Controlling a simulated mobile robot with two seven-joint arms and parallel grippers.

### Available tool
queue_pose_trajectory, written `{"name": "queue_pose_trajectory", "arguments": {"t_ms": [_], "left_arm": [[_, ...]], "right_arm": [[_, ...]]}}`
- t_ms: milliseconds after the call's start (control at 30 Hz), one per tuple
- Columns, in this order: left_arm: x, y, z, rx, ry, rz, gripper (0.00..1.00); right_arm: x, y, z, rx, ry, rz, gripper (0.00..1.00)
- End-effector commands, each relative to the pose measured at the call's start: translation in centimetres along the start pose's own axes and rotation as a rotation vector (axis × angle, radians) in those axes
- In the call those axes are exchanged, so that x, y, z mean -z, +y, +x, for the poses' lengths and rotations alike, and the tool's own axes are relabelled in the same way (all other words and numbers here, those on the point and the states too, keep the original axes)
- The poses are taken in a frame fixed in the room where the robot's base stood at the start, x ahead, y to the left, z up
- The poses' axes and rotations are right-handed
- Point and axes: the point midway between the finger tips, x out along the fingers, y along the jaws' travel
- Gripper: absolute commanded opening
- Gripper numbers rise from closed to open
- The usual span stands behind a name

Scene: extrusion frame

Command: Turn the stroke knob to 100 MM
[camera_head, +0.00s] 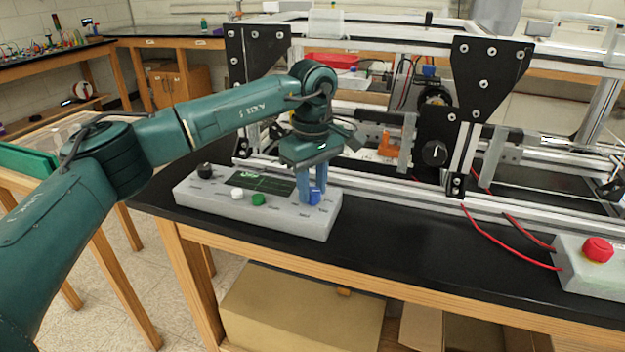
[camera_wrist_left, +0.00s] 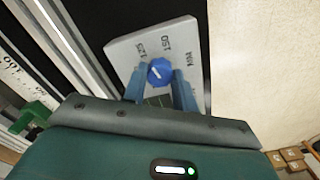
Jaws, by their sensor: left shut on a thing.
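The grey control box (camera_head: 270,214) lies on the black bench top. Its blue stroke knob (camera_head: 315,196) is at the right end, partly hidden by my fingers. My left gripper (camera_head: 313,186) reaches down from above with its blue fingers on either side of the knob, shut on it. In the left wrist view the knob (camera_wrist_left: 160,72) sits between the two fingertips (camera_wrist_left: 161,82), with a white pointer mark on top. Printed marks 125, 150 and MM show around it; other marks are hidden. I cannot tell exactly where the pointer aims.
The box also carries a black knob (camera_head: 205,170), a white button (camera_head: 237,193), a green button (camera_head: 258,199) and a dark display (camera_head: 264,183). The aluminium extrusion frame (camera_head: 395,186) stands close behind. A red emergency button (camera_head: 598,249) sits on a box at right, with red cables nearby.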

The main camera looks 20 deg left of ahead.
Motion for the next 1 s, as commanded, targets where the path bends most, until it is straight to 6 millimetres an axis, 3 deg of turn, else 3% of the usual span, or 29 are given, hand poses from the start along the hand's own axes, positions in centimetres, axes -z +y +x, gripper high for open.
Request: {"name": "queue_pose_trajectory", "arguments": {"t_ms": [1000], "left_arm": [[0.11,-0.04,-0.07,0.000,0.002,-0.960,0.05]], "right_arm": [[0.59,-0.14,-0.69,-0.008,-0.016,-0.028,0.36]]}}
